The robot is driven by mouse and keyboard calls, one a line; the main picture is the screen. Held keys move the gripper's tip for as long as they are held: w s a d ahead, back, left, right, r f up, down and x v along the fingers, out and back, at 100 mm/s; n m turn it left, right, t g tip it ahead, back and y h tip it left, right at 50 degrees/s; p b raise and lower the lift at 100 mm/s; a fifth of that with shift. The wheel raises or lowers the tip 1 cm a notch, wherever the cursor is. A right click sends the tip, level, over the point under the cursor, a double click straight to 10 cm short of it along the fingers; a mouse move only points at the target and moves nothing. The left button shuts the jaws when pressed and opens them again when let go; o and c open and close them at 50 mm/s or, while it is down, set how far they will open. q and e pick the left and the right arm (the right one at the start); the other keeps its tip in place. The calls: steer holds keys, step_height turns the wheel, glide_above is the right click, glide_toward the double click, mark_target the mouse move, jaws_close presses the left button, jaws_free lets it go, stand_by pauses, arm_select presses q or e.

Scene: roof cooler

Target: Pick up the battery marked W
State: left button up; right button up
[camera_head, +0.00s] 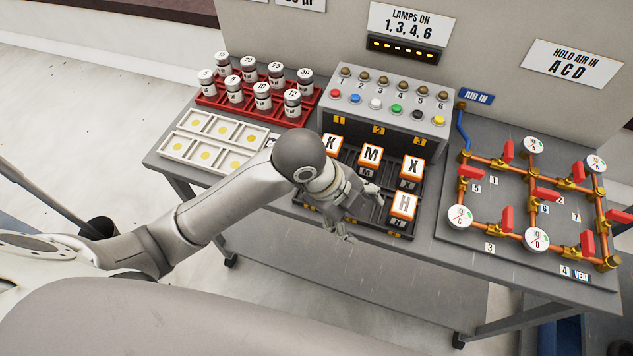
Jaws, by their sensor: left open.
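Orange-edged white blocks with letters, which look like the batteries, sit in a dark tray (428,186) on the table. They are the K block (332,144), the M block (371,158), the X block (412,167) and the H block (403,205). I see no block marked W; my left arm covers part of the tray's left side. My left gripper (361,216) is open over the front of the tray, left of the H block, with its fingers apart. I see nothing between the fingers. My right gripper is not in view.
A lamp box (391,98) with coloured buttons stands behind the tray. A red rack (249,110) of cylinders and a white tray (178,147) with yellow dots are at left. Copper pipes (530,170) with red valves and gauges fill the right. The table's front edge is near the gripper.

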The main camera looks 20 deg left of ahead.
arm_select(q)
steer(key=w+a+r+m+g+y, duration=0.2)
steer(key=w+a+r+m+y, duration=0.35)
steer(key=a+r+m, duration=0.65)
steer(key=shift+m+h, duration=0.35)
steer(key=shift+m, duration=0.45)
steer(key=f, duration=0.2)
steer(key=d+f, duration=0.1)
steer(key=f, duration=0.5)
steer(key=shift+w+d+f, duration=0.1)
steer(key=shift+w+d, duration=0.25)
steer(key=shift+w, duration=0.05)
steer(key=f+p, duration=0.1)
steer(key=f, duration=0.1)
steer(key=f+p, duration=0.1)
steer(key=f, duration=0.2)
steer(key=shift+w+f, duration=0.2)
steer(key=shift+f, duration=0.1)
steer(key=c, duration=1.3)
steer(key=shift+r, duration=0.1)
steer(key=shift+c, duration=0.2)
